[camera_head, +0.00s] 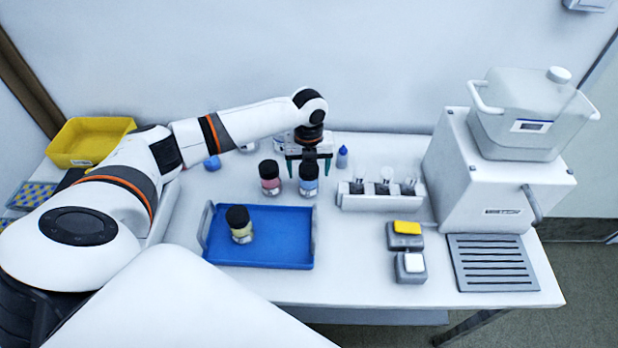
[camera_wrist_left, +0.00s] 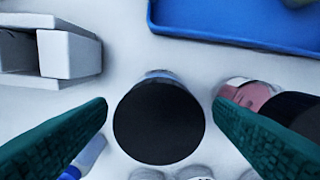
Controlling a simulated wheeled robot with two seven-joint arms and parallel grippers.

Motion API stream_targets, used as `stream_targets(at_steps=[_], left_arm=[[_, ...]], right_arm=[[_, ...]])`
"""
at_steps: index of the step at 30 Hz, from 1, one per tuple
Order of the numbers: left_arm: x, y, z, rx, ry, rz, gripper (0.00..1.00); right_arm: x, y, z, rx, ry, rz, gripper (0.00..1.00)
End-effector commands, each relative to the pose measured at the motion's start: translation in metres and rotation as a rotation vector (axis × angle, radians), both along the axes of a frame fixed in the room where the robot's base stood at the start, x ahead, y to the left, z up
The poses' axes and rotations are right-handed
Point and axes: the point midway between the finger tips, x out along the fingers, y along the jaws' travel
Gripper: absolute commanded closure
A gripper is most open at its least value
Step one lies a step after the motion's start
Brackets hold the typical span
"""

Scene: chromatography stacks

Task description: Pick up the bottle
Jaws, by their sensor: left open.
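Three bottles with black caps show in the head view. One with a blue body (camera_head: 308,181) stands on the white table, and one with a pink body (camera_head: 270,183) stands just left of it. A yellowish one (camera_head: 241,229) stands in the blue tray. My left gripper (camera_head: 309,168) is open at the blue-bodied bottle, its fingers pointing down. In the left wrist view a black cap (camera_wrist_left: 158,121) lies between the two green fingers, apart from both. The pink bottle (camera_wrist_left: 250,95) shows partly behind the right finger. My right gripper is not in view.
The blue tray (camera_head: 290,262) lies in front of the bottles. A white rack (camera_head: 380,203) stands to the right, and a small blue-capped bottle (camera_head: 342,157) behind. A large white machine (camera_head: 495,190) fills the table's right side. A yellow bin (camera_head: 88,142) is at the far left.

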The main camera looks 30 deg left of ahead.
Motion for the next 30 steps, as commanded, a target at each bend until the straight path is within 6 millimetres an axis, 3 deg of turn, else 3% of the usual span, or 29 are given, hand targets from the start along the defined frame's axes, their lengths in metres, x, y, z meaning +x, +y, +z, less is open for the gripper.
stream_targets(at_steps=[4, 12, 22, 30], left_arm=[[-0.001, -0.001, -0.017, 0.000, 0.002, 0.000, 0.24], [0.000, 0.000, -0.021, 0.001, -0.001, 0.000, 0.24], [0.000, 0.000, -0.020, 0.000, -0.001, 0.000, 0.77], [0.001, 0.000, -0.017, 0.000, -0.003, 0.000, 0.78]], right_arm=[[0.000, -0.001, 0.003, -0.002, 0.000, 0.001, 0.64], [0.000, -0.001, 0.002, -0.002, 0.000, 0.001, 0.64], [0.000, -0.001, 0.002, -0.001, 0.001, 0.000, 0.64], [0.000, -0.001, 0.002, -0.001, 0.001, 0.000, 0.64]])
